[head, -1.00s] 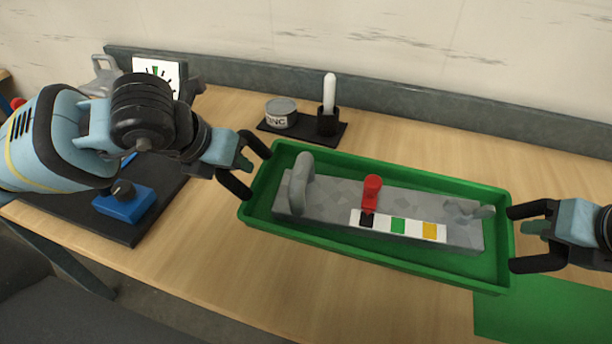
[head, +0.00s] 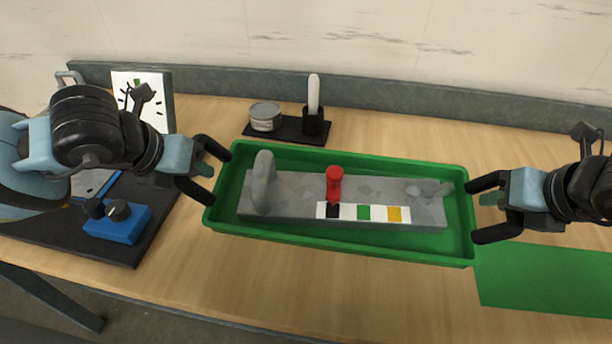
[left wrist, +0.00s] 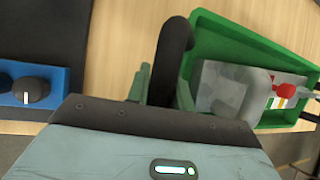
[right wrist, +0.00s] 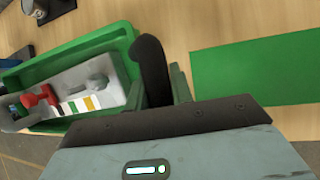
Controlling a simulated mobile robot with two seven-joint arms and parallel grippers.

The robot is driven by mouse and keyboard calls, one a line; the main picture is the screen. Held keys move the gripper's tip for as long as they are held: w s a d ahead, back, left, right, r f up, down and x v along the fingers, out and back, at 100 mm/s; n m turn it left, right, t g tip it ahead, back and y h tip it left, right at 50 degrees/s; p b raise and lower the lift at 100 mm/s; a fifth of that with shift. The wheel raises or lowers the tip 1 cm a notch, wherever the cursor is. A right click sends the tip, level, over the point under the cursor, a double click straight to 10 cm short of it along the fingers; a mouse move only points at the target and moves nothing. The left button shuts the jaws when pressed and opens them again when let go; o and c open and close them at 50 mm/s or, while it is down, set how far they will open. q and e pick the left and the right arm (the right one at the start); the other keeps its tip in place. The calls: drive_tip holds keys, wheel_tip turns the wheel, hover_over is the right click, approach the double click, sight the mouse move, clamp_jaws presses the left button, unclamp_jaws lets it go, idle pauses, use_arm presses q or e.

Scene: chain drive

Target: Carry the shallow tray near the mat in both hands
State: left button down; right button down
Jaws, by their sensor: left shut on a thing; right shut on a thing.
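The shallow green tray (head: 300,244) is held between my two grippers over the table, in the head view. Inside it lies a grey block (head: 290,190) with a grey loop at its left end, a red knob (head: 334,184) and black, green and yellow patches. My left gripper (head: 208,171) is shut on the tray's left end wall. My right gripper (head: 482,206) is shut on its right end wall. The green mat (head: 545,278) lies flat on the table, right of the tray and below my right gripper. The tray also shows in the left wrist view (left wrist: 235,40) and the right wrist view (right wrist: 80,48).
A black base (head: 125,245) with a blue box and dark knob (head: 118,222) lies at the left. A tin (head: 265,116) and a white stick in a black holder (head: 315,115) stand on a dark plate behind the tray. A dial panel (head: 150,95) stands at the back left.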

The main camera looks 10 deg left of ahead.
use_arm(q)
drive_tip(key=shift+w+d+r, duration=0.1)
drive_tip(key=shift+r, duration=0.05)
use_arm(e)
drive_tip(key=shift+w+d+r, duration=0.1)
drive_tip(key=shift+d, duration=0.05)
